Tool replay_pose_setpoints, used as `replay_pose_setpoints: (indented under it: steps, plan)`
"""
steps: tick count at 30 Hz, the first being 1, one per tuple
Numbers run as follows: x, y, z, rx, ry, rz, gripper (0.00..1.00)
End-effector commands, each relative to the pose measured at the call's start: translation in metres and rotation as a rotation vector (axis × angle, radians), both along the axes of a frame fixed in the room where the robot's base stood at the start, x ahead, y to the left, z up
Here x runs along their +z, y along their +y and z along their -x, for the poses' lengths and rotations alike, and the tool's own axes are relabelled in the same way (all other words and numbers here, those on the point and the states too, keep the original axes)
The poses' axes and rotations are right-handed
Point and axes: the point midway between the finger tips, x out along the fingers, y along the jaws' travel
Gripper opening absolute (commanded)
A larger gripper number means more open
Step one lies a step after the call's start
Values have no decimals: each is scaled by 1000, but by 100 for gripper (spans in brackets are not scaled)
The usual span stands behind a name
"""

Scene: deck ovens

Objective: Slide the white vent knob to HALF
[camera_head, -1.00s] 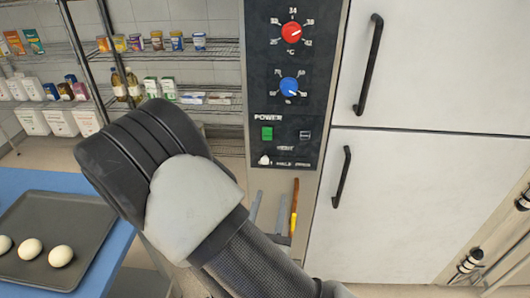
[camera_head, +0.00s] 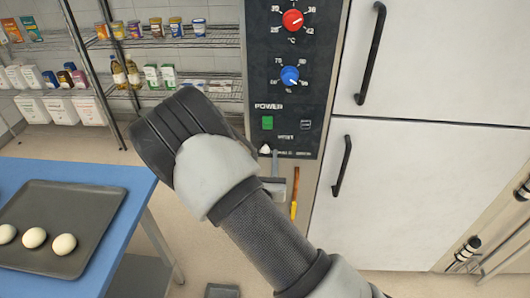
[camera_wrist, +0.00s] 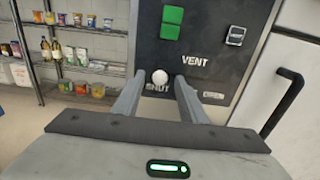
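The white vent knob (camera_wrist: 159,76) sits low on the dark control panel (camera_wrist: 208,55), at the left end of its scale by the SHUT label. It also shows in the head view (camera_head: 265,149), just above my gripper (camera_head: 274,172). In the wrist view my gripper (camera_wrist: 158,88) is open, its two grey fingers pointing at the panel. The knob appears between the fingertips, with a gap on each side; I cannot tell whether they reach around it. The right finger covers the HALF label, and the OPEN label shows farther right.
Above the knob are a green power switch (camera_head: 267,122), a blue dial (camera_head: 290,76) and a red dial (camera_head: 293,19). White doors with black handles (camera_head: 342,166) stand at right. A blue table (camera_head: 120,178) with an egg tray (camera_head: 95,215) is at left. An orange-handled tool (camera_head: 295,192) hangs below.

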Motion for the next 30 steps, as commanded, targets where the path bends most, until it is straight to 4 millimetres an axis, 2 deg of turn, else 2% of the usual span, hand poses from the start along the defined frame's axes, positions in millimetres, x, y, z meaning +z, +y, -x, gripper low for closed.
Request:
replay_pose_setpoints:
  steps: [6,15,17,22,30]
  plan:
    - [0,-1,-20,0,0,-1,38]
    - [0,-1,-22,0,0,0,38]
    - [0,-1,-22,0,0,0,30]
    - [0,-1,-22,-1,0,0,1]
    - [0,-1,-21,-1,0,-1,0]
